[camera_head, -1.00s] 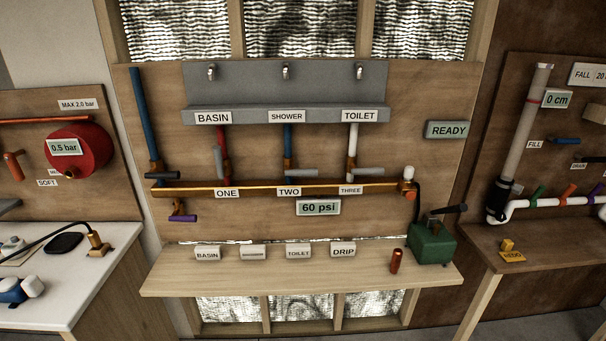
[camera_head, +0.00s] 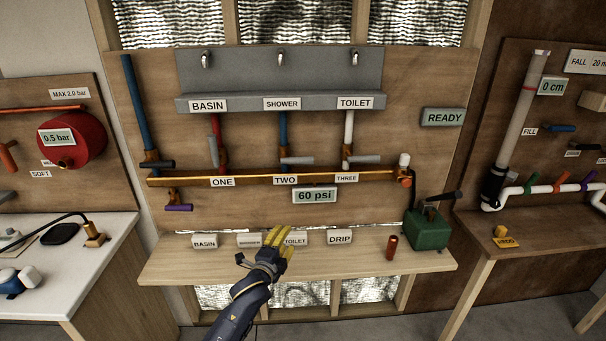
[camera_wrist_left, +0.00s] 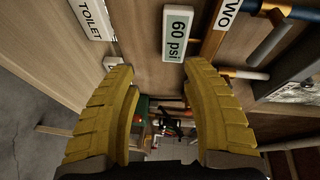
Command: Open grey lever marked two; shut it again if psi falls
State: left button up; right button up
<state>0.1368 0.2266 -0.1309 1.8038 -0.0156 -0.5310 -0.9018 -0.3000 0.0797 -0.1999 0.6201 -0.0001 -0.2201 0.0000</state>
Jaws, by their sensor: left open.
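The grey lever above the TWO label (camera_head: 285,180) is lever two (camera_head: 297,160). It points sideways to the right from its valve on the blue pipe; it also shows at the upper right of the left wrist view (camera_wrist_left: 268,42). The psi display (camera_head: 315,196) reads 60 psi, as it does in the left wrist view (camera_wrist_left: 178,33). My left gripper (camera_head: 278,236) is open and empty, in front of the shelf labels, below the display and lever two. In the left wrist view its yellow fingers (camera_wrist_left: 160,75) are spread with nothing between. My right gripper is out of view.
Lever one (camera_head: 214,126) stands upright at left; lever three (camera_head: 366,158) points right. A purple lever (camera_head: 179,208) hangs below the copper pipe (camera_head: 240,182). The READY sign (camera_head: 444,117) is right.

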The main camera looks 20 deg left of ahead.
aim_at(301, 163)
pick_arm(q)
notch_tip(301, 163, up, 17)
jog(key=s+m+t, duration=0.1)
jog(key=m+t, duration=0.2)
jog(key=w+r, duration=0.1)
jog(key=w, duration=0.4)
jog(key=w+r, duration=0.1)
jog(key=w, duration=0.5)
jog(key=w+d+r, duration=0.1)
jog(key=w, duration=0.5)
jog(key=shift+r, duration=0.25)
jog(key=shift+c, duration=0.6)
grip_shut()
jog(key=shift+a, duration=0.1)
